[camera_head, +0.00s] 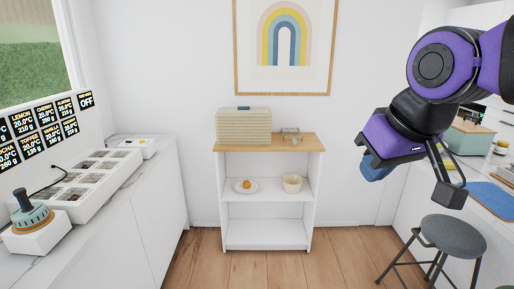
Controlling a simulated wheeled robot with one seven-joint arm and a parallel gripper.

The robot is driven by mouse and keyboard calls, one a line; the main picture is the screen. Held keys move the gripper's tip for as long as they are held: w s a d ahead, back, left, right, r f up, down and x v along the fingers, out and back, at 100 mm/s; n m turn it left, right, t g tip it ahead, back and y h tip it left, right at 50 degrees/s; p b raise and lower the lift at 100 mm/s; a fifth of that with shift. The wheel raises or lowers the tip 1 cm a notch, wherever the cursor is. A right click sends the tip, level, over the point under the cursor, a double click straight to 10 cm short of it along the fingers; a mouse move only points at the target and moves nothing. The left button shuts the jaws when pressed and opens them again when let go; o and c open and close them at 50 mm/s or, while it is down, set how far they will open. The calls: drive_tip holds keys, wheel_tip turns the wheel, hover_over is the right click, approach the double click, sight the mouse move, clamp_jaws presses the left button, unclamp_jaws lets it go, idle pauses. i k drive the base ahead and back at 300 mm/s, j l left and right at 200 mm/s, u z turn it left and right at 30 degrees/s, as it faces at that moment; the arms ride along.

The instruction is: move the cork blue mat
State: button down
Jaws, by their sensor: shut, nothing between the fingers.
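A flat blue mat (490,199) lies on the white counter at the right edge of the view. It runs close to the frame's edge, and cork cannot be made out on its surface. My gripper (450,193) hangs from my purple and black arm at the right. It is shut and empty, pointing down. In the picture its fingertips are just left of the mat; how far apart they are in depth cannot be told.
The right counter (411,203) also bears a greenish box (471,142) and small items behind my arm. A dark round stool (452,235) stands below it. A white shelf (266,235) stands at the back wall. A left counter (126,228) holds trays. The wooden floor between is clear.

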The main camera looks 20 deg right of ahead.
sight(497, 201)
drive_tip(key=i+l+z, duration=0.1)
drive_tip(key=i+z, duration=0.35)
drive_tip(key=i, duration=0.25)
drive_tip(key=i+j+z, duration=0.15)
drive_tip(key=i+z, duration=0.25)
drive_tip(key=i, duration=0.3)
drive_tip(key=i+z, duration=0.3)
drive_tip(key=z, duration=0.15)
drive_tip(key=i+z, duration=0.25)
drive_tip(key=z, duration=0.15)
drive_tip(key=i+j+z, duration=0.2)
drive_tip(key=z, duration=0.25)
drive_tip(key=i+j+z, duration=0.55)
drive_tip(key=z, duration=0.2)
drive_tip(key=i+j+z, duration=0.35)
drive_tip(key=k+l, duration=0.1)
